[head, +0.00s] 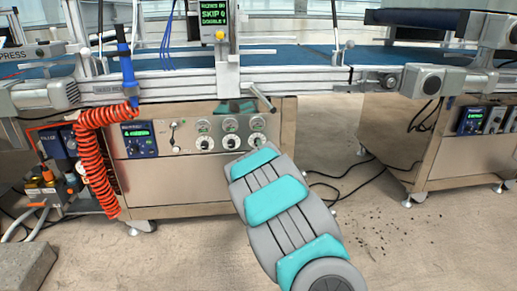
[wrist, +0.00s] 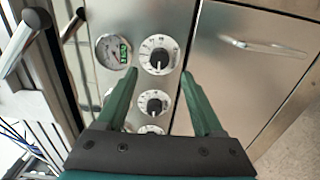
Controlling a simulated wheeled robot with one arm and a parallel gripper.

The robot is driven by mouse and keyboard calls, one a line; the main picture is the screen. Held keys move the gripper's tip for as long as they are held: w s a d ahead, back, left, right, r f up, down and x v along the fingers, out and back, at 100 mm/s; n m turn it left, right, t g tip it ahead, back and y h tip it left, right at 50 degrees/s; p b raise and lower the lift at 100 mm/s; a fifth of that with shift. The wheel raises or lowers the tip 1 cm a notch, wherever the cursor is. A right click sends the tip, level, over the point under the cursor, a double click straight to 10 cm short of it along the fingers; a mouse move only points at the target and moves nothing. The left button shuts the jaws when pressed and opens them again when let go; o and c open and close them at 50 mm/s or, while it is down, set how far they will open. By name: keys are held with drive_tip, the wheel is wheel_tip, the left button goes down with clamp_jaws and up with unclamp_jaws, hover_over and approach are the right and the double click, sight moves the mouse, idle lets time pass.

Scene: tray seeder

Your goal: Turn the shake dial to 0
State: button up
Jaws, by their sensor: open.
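The control panel (head: 190,135) carries a row of dials with black knobs on white scales. The rightmost dial (head: 257,140) is just beyond the end of my arm in the head view. In the wrist view, the end dial (wrist: 159,55) lies just past my fingertips, between their lines. A second dial (wrist: 153,103) shows between my fingers, and a third is partly hidden by my gripper body. The names are too small to read, so I cannot tell which is the shake dial. My gripper (wrist: 160,73) is open and empty; my arm hides it in the head view.
A gauge (wrist: 113,50) with a green readout sits beside the end dial. A metal lever (head: 262,98) juts out above the panel. An orange coiled hose (head: 88,150) hangs at the left. Cables lie on the floor at the right.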

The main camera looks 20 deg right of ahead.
drive_tip(key=shift+v, duration=1)
drive_tip(key=shift+r, duration=0.1)
drive_tip(key=s+a+r+m+g+y+p, duration=0.1)
drive_tip(key=s+a+m+g, duration=0.4)
drive_tip(key=s, duration=1.4)
drive_tip(key=s+a+r+m+g+y+p, duration=0.2)
drive_tip(key=s+a+r+m+g+p, duration=0.2)
drive_tip(key=s, duration=1.5)
drive_tip(key=s+a+r+m+g+y+p, duration=0.2)
drive_tip(key=s+a+m+g, duration=0.4)
drive_tip(key=s, duration=1.4)
drive_tip(key=a+r+g+p, duration=0.1)
drive_tip(key=a+g+p, duration=0.1)
drive_tip(key=a+g, duration=0.2)
drive_tip(key=shift+a+r, duration=0.2)
drive_tip(key=shift+a, duration=1.3)
drive_tip(key=shift+c, duration=0.2)
